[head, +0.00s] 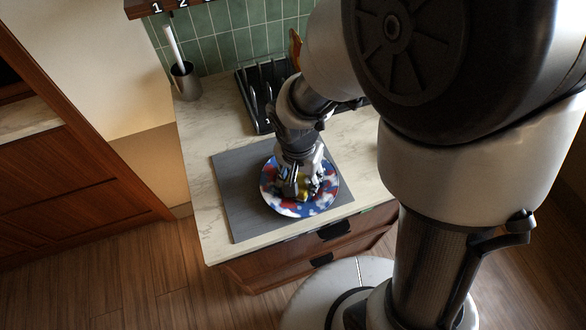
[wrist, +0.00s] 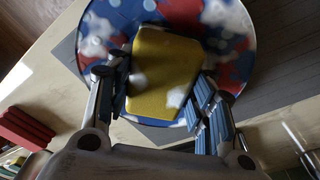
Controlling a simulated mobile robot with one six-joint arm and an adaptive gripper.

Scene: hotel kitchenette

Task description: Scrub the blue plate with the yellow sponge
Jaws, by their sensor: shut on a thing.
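The blue plate (head: 318,202) lies on a grey mat on the counter. It has red and white patches, and in the wrist view the plate (wrist: 110,12) fills the top. My gripper (head: 303,190) is right over the plate. In the wrist view my gripper (wrist: 160,92) is shut on the yellow sponge (wrist: 165,65), with a finger on each side. The sponge has a few whitish spots and lies over the plate; I cannot tell whether it touches. In the head view only a bit of the sponge (head: 303,188) shows between the fingers.
The grey mat (head: 238,190) lies on the pale counter (head: 195,165). A dark rack (head: 262,95) stands behind it, and a metal cup (head: 185,82) with a white-handled tool is at the back left. Red blocks (wrist: 25,128) show at the wrist view's left. The mat's left side is bare.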

